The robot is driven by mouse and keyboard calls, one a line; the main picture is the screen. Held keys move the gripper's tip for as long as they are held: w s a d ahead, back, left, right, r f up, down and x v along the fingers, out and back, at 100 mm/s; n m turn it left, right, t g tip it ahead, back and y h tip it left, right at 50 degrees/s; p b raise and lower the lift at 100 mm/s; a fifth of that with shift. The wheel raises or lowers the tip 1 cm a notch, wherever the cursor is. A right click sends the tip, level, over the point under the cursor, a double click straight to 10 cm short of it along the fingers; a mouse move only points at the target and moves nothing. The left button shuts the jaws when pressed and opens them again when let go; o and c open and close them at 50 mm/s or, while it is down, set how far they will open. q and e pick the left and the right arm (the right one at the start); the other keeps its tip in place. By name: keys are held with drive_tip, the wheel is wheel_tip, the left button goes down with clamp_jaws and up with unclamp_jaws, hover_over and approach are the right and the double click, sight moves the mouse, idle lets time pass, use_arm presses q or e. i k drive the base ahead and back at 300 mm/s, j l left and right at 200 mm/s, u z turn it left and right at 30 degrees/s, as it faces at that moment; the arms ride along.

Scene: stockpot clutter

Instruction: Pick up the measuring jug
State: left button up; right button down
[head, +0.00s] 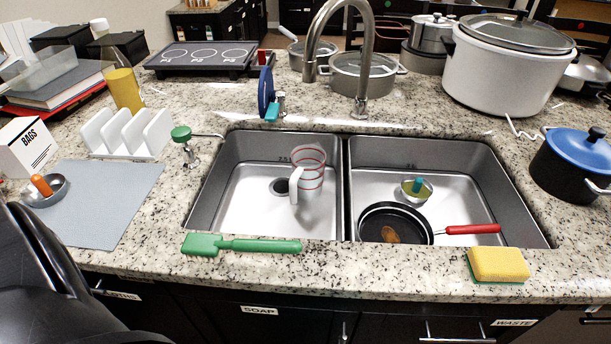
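The measuring jug (311,178) is clear with red bands and a pale handle on its left side. It stands in the left basin of the double sink (240,215), right of the drain and near the divider. Its handle points to the lower left. A black part of my own body fills the lower left corner. No gripper fingers show in the head view, and nothing touches the jug.
The tall faucet (366,60) rises behind the sink. A black pan (395,225) and small bowl (416,190) lie in the right basin. A green scraper (240,245) lies at the front edge, with a yellow sponge (498,264) at right. A white rack (127,133) stands left.

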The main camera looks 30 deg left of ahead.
sight(304, 179)
drive_tip(key=l+u, duration=0.1)
drive_tip(key=l, duration=0.3)
drive_tip(key=k+l, duration=0.15)
drive_tip(key=l, duration=0.25)
drive_tip(key=k+l+u, duration=0.15)
drive_tip(key=l, duration=0.7)
drive_tip(key=k+l+u, duration=0.15)
drive_tip(key=l, duration=0.2)
